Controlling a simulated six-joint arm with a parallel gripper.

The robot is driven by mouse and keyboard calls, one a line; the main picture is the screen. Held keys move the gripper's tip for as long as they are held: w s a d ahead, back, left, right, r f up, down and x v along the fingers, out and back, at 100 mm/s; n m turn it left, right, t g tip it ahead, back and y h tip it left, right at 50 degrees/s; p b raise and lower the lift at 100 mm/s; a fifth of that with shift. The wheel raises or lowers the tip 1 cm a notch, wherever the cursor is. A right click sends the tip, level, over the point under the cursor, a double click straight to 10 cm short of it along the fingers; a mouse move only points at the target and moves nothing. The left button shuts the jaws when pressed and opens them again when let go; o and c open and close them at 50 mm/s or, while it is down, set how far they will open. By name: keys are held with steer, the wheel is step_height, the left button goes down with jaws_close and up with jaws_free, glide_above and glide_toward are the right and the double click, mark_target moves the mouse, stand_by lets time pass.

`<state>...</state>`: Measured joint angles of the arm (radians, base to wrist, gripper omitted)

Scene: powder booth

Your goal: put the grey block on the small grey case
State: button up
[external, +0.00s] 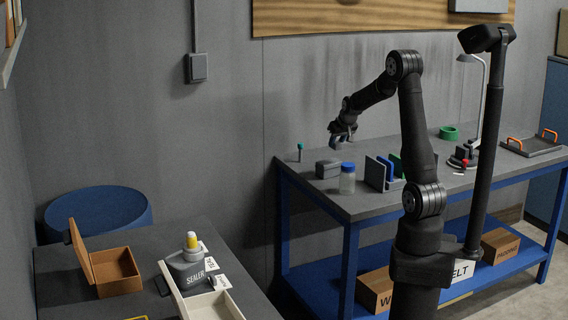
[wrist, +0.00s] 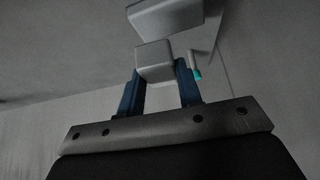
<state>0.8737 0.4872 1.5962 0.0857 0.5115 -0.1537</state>
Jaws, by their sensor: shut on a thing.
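My gripper (external: 341,141) is above the near left end of the far bench. In the wrist view its blue fingers (wrist: 159,88) are shut on the grey block (wrist: 155,61), one on each side. The small grey case (external: 328,169) rests on the bench below my gripper, with clear air between. In the external view the block is too small and dark to make out clearly between the fingers.
A blue-capped jar (external: 347,178) stands close to the right of the case. A teal-topped tube (external: 300,152) stands to its left. A rack with upright panels (external: 381,171) is further right. A front-left table holds an open brown box (external: 118,270) and a sealer bottle (external: 190,266).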

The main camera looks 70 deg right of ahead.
steer(key=shift+w+a+f, duration=0.15)
steer(key=shift+w+f, duration=0.25)
steer(key=shift+w, duration=0.25)
steer(key=shift+w+a+f, duration=0.15)
steer(key=shift+w+f, duration=0.25)
steer(key=shift+w, duration=0.2)
steer(key=shift+f, duration=1.95)
steer(key=shift+f, duration=0.15)
steer(key=o, duration=1)
steer(key=shift+c, duration=0.2)
steer(key=shift+s+a+r, duration=0.1)
steer(key=shift+r, duration=0.4)
steer(key=v, duration=1.1)
steer(key=shift+s+a, duration=0.1)
